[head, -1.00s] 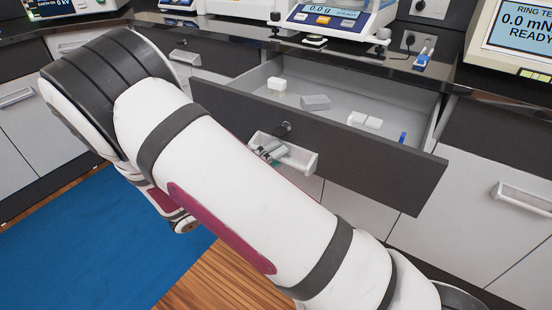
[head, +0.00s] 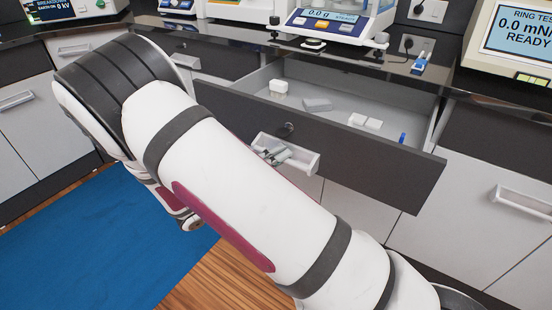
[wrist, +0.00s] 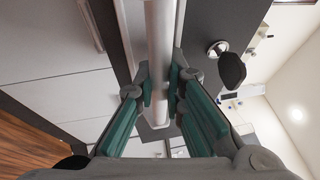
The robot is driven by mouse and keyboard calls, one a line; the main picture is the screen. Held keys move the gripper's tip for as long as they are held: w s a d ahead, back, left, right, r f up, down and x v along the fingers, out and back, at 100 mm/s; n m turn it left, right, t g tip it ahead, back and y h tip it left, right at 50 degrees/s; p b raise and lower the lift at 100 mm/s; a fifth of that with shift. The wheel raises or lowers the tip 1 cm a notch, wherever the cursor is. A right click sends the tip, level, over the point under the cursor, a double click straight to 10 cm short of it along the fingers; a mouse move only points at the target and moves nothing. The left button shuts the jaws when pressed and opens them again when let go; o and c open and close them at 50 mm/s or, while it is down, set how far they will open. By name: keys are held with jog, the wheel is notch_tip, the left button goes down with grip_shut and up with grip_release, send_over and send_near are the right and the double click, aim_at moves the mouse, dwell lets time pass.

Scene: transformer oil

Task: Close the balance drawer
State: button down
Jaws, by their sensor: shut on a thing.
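The balance drawer is pulled well out from under the counter, with its dark front panel (head: 370,165) towards me in the head view. Its pale handle (head: 305,162) sits on the front below a round lock. My gripper (head: 272,153) is at the left part of this handle, partly hidden behind my arm. In the wrist view, the handle bar (wrist: 160,35) runs between the two teal-padded fingers of my gripper (wrist: 159,85), which are shut on it. The dark drawer front (wrist: 205,25) and the lock (wrist: 218,48) are beside the bar.
The open drawer holds a white block (head: 279,87), a grey block (head: 318,104), more white pieces (head: 365,121) and a small blue item (head: 403,138). A balance (head: 335,20) stands on the counter above. A ring tester (head: 520,45) is at the right. A blue mat (head: 90,240) covers the floor at left.

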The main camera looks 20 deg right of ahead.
aim_at(326, 109)
jog(key=w+d, duration=0.6)
jog(key=d, duration=0.2)
jog(key=w+d, duration=0.6)
jog(key=d, duration=0.3)
jog(key=w+d+p, duration=0.1)
jog(key=w+d, duration=0.5)
jog(key=d, duration=0.2)
jog(key=shift+w+d+f, duration=0.1)
jog(key=shift+w+d, duration=0.05)
jog(key=shift+w, duration=0.05)
jog(key=c, duration=1.7)
grip_release()
jog(key=shift+o, duration=0.2)
jog(key=v, duration=1.2)
jog(key=shift+s, duration=0.1)
